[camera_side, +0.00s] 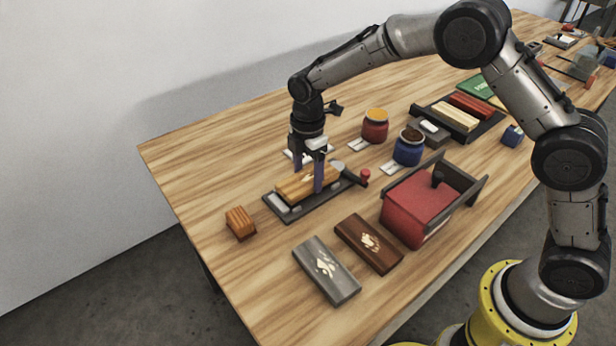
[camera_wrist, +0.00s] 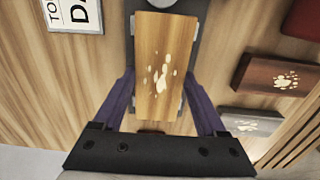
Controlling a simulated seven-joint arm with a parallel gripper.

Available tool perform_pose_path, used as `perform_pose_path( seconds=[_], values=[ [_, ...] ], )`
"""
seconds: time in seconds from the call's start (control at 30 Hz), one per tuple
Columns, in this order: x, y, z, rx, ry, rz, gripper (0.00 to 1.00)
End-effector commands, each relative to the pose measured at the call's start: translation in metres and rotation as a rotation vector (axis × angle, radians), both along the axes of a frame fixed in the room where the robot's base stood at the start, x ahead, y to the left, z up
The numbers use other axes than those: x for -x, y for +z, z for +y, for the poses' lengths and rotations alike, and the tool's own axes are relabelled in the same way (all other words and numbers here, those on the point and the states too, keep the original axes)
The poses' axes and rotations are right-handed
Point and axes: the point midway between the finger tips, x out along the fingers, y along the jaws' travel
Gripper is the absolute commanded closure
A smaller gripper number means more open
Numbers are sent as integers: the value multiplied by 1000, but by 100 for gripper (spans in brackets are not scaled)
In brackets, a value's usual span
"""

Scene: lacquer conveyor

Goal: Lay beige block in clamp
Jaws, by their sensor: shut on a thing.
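The beige block (camera_side: 296,187), a tan wooden bar with a pale paw-like inlay, lies lengthwise over the dark clamp (camera_side: 286,212), which has a red knob (camera_side: 365,176) at its right end. My gripper (camera_side: 308,178) points down and is shut on the block, one purple finger on each long side. In the wrist view the block (camera_wrist: 152,75) sits between the fingers of my gripper (camera_wrist: 160,85), with its inlay facing up. The clamp's grey base (camera_wrist: 181,6) shows beyond it. I cannot tell whether the block touches the clamp bed.
A small orange wooden block (camera_side: 240,223) stands left of the clamp. A grey block (camera_side: 326,270) and a dark brown block (camera_side: 369,243) lie in front. A red padded box (camera_side: 416,208), a blue jar (camera_side: 408,150) and a red jar (camera_side: 375,128) stand to the right.

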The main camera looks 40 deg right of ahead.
Motion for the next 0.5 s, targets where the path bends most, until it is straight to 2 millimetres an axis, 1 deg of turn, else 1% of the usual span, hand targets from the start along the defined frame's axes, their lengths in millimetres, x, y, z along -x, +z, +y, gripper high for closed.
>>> perform_pose_path(
  seconds=[0.03, 0.1, 0.47, 0.5],
  values=[
    [1, -8, 0, 1, 0, 3, 88],
    [0, -13, 0, 0, 0, 0, 88],
    [0, -16, 0, 0, 0, 0, 88],
    [0, -17, 0, 0, 0, 1, 22]
  ],
)
